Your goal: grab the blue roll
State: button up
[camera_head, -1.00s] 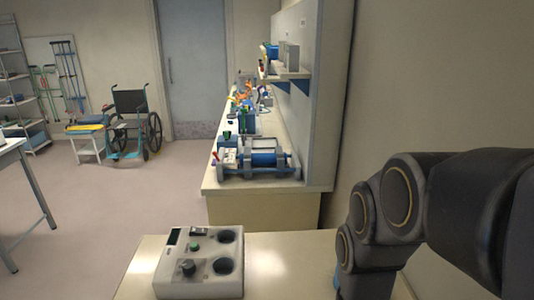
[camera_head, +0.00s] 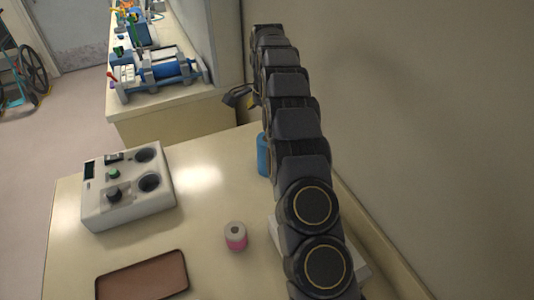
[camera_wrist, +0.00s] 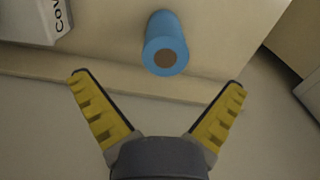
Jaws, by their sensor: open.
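The blue roll (camera_head: 263,155) stands upright on the cream table near its far edge, partly hidden behind my arm in the head view. In the wrist view the blue roll (camera_wrist: 165,44) shows its round end with a brown core. My gripper (camera_wrist: 158,88) has yellow padded fingers spread wide and empty. The roll lies beyond the fingertips in that view, about midway between them and apart from them. In the head view my gripper (camera_head: 238,96) is partly seen beyond the table's far edge.
A pink and white roll (camera_head: 236,237) and a brown tray (camera_head: 142,277) are on the table (camera_head: 205,205). A grey-white device (camera_head: 128,188) with two round wells stands at left. A white object lies partly behind my arm. A wall bounds the right side.

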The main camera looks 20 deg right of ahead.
jog(key=d+f, duration=0.1)
jog(key=w+d+f+m, duration=0.1)
jog(key=f, duration=0.1)
jog(key=shift+w, duration=0.15)
notch_tip(320, 180, down, 7)
jog(key=shift+f, duration=0.2)
jog(key=c, duration=1)
